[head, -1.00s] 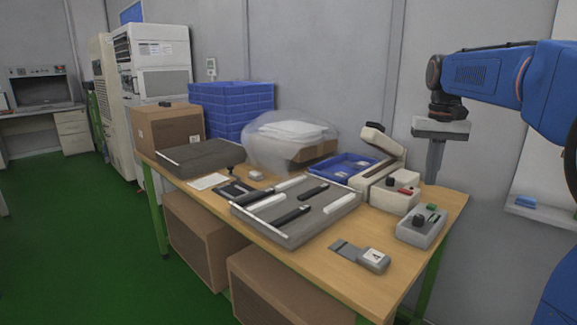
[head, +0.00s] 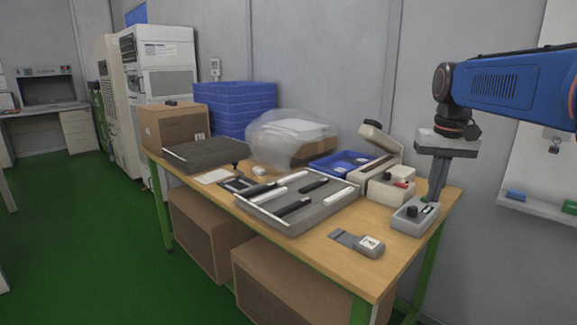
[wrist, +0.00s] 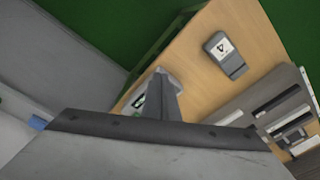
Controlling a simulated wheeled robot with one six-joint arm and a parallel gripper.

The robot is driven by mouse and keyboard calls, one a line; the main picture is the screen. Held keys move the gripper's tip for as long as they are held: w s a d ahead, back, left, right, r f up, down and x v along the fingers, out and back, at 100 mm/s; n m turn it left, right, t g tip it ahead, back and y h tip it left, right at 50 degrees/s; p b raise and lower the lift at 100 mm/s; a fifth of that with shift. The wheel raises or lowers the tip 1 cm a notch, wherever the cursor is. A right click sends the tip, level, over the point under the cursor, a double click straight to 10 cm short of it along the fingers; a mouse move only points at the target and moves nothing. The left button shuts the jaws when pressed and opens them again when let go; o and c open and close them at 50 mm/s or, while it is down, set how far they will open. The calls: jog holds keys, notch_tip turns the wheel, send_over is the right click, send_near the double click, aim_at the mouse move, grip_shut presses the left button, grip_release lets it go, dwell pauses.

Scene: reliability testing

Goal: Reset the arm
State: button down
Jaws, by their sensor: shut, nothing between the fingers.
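My gripper (head: 437,196) points straight down at the right end of the table in the head view. It is shut and empty, with its fingers together. In the head view its tips overlap the small grey control box (head: 413,216), which has a black knob; I cannot tell the exact height of the tips above it. In the wrist view the closed fingers (wrist: 173,92) hide part of that box, and the wooden table (wrist: 205,80) shows beyond them. My blue arm reaches in from the right.
A grey tray (head: 250,212) with black and white bars lies mid-table. A small grey device (head: 357,243) is near the front edge. A beige sealer (head: 389,188), a blue bin (head: 330,167) and a plastic bag (head: 270,140) stand behind. Bare table lies around the small device.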

jog(key=s+a+f+n+t, duration=0.1)
jog(key=s+a+f+t, duration=0.1)
jog(key=s+f, duration=0.7)
jog(key=s+a+f+n+t, duration=0.1)
jog(key=s+a+f, duration=0.3)
jog(key=s+f, duration=0.5)
jog(key=s+t, duration=0.1)
jog(key=s, duration=0.5)
jog(key=shift+s+a+f, duration=0.2)
jog(key=shift+a+f, duration=0.05)
jog(key=shift+f, duration=0.1)
